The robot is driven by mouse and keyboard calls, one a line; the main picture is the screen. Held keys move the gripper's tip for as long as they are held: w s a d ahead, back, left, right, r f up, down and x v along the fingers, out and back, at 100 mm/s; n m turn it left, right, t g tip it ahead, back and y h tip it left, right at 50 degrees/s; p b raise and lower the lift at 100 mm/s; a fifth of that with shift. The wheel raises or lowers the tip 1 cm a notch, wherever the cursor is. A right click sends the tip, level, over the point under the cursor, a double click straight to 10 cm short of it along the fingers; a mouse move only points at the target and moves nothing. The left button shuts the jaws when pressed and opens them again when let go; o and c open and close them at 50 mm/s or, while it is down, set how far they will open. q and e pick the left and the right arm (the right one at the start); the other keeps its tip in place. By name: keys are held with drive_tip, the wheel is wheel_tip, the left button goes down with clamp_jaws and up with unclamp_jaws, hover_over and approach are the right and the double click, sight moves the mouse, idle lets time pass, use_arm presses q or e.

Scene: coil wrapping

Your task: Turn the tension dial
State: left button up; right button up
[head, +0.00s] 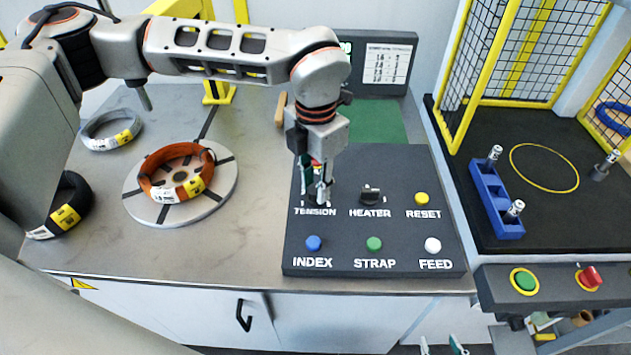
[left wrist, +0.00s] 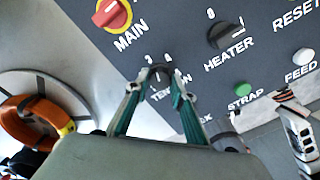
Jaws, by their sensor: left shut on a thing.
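The tension dial (left wrist: 158,73) is a small dark knob on the black control panel (head: 330,255), with the numbers 3 and 4 beside it in the left wrist view. My left gripper (head: 319,198) reaches down onto it from above, just over the TENSION label. In the left wrist view its two teal fingers (left wrist: 157,82) close on either side of the dial. In the head view the gripper hides most of the dial, and its exact setting is unclear. My right gripper (head: 441,346) shows only its fingertips at the bottom edge, spread apart and empty, below the panel.
The heater knob (head: 371,194) and yellow reset button (head: 421,199) are right of the dial. Blue (head: 313,243), green (head: 374,243) and white (head: 432,245) buttons are in front. A red main switch (left wrist: 112,14) is close by. An orange coil (head: 160,187) lies on a round turntable (head: 222,190).

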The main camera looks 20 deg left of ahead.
use_arm(q)
drive_tip(key=m+p, duration=0.1)
drive_tip(key=m, duration=0.5)
drive_tip(key=shift+r+m, duration=0.1)
drive_tip(key=shift+m, duration=0.2)
drive_tip(key=m+p, duration=0.1)
drive_tip(key=m, duration=0.5)
drive_tip(key=m+p, duration=0.1)
drive_tip(key=m, duration=0.3)
drive_tip(key=shift+m, duration=0.3)
drive_tip(key=shift+m+p, duration=0.35)
drive_tip(key=shift+m, duration=1.25)
drive_tip(key=o, duration=1.1)
